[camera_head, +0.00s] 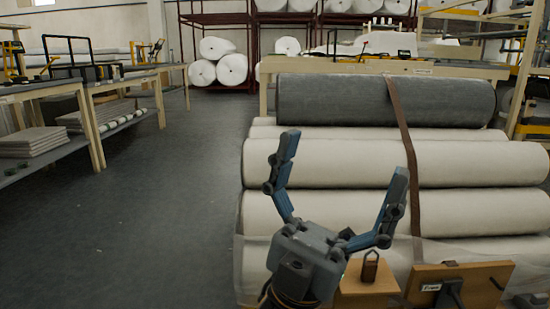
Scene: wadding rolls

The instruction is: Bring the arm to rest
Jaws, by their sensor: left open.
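My left gripper (340,178) is in the lower middle of the head view, fingers pointing up and spread wide apart. It is open, with nothing between its fingers. It stands in front of a stack of white wadding rolls (340,163) and hides part of them. A dark grey roll (340,99) lies on top of the stack. A brown strap (402,110) runs down over the rolls. My right gripper is not in view.
A small wooden block (352,288) and a wooden board with a label (480,284) are close to the gripper at lower right. Worktables (95,100) line the left side. The grey floor (150,220) between is clear. More rolls (232,69) lie at the back.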

